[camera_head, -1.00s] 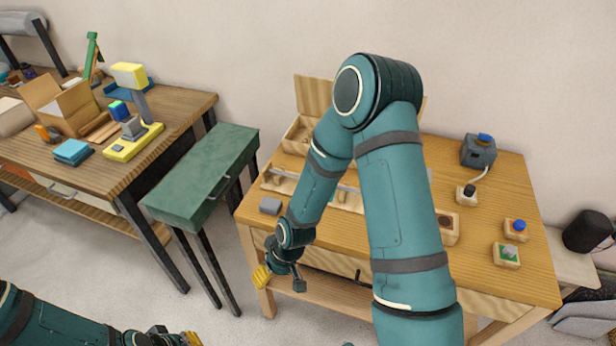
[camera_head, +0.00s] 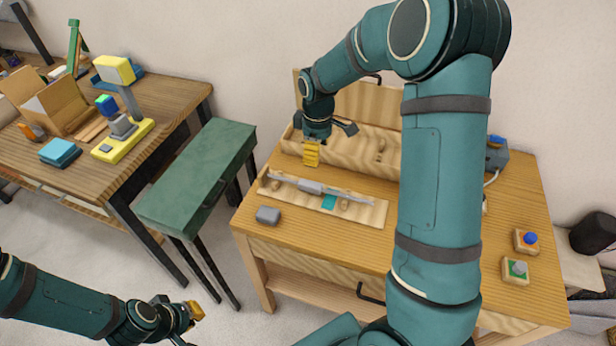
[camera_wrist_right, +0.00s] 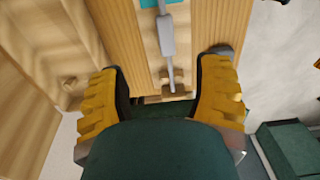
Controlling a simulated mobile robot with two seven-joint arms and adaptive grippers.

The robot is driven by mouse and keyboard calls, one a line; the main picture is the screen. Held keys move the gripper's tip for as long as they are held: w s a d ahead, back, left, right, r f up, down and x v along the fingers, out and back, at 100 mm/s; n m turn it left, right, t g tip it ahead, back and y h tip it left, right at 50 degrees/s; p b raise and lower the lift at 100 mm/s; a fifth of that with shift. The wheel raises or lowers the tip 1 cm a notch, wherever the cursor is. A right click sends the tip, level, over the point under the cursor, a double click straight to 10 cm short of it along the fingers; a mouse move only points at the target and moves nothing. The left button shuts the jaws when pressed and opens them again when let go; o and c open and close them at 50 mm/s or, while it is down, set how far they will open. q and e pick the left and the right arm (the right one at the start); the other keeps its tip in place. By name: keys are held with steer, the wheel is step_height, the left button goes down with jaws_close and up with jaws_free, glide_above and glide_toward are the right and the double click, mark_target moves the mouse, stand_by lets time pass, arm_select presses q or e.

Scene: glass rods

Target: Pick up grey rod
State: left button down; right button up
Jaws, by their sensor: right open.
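The grey rod (camera_head: 312,187), with a thicker middle part, lies lengthwise across small wooden supports on a wooden rack (camera_head: 375,213) on the right-hand table. In the right wrist view the rod (camera_wrist_right: 167,40) runs toward the space between my fingers, its thin end over a wooden support. My right gripper (camera_head: 312,153) is above the back edge of the rack, apart from the rod. Its yellow fingers are spread and empty in the right wrist view (camera_wrist_right: 160,95). My left gripper (camera_head: 192,315) is low at the lower left, away from the table; its opening is unclear.
A teal piece (camera_head: 329,202) lies beside the rod on the rack. A wooden bin (camera_head: 350,138) stands behind the rack. Button boxes (camera_head: 515,270) are at the right. A green side table (camera_head: 200,175) stands left.

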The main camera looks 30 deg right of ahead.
mark_target(313, 185)
steer(key=f, duration=0.8)
steer(key=shift+s+f+b, duration=0.15)
steer(key=shift+s+b, duration=0.05)
steer(key=shift+b, duration=0.1)
steer(key=shift+w+a+f, duration=0.1)
steer(key=shift+a+f, duration=0.1)
steer(key=shift+f, duration=0.7)
steer(key=shift+a+f, duration=0.15)
steer(key=shift+f, duration=0.7)
steer(key=shift+w+a+f, duration=0.1)
steer(key=shift+a+f, duration=0.1)
steer(key=shift+f, duration=0.7)
steer(key=shift+s, duration=0.1)
jaws_close()
